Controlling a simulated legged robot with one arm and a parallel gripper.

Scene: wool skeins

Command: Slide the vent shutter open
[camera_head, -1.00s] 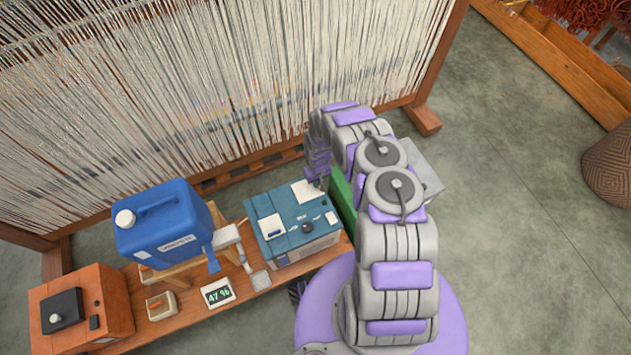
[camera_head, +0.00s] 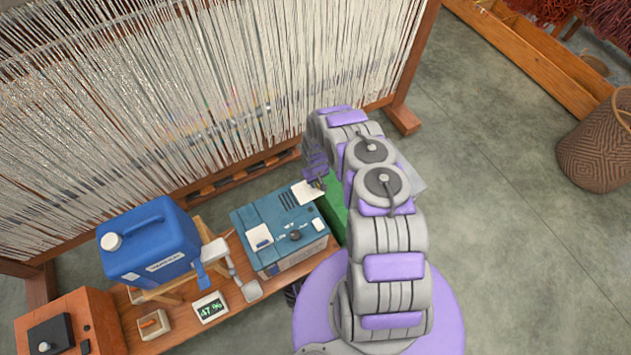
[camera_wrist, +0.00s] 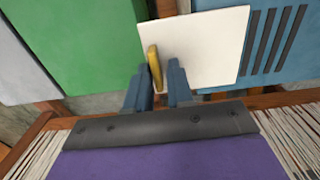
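The vent shutter is a white plate (camera_wrist: 218,45) on top of the blue box (camera_head: 258,212). It also shows in the head view (camera_head: 308,192). The dark vent slots (camera_wrist: 272,40) lie bare beside it, and they also show in the head view (camera_head: 289,200). A yellow tab (camera_wrist: 153,67) stands up near the plate's edge. My gripper (camera_wrist: 160,82) has its two blue fingers close together, one on each side of the tab. In the head view, my gripper (camera_head: 317,184) is at the plate's far right corner, and its fingertips are too small to make out.
A green block (camera_head: 334,204) stands right beside the blue box. The blue canister (camera_head: 150,240), a 47 % display (camera_head: 210,307) and an orange box (camera_head: 68,322) stand to the left. The loom (camera_head: 200,90) rises behind. Open floor (camera_head: 490,220) lies to the right.

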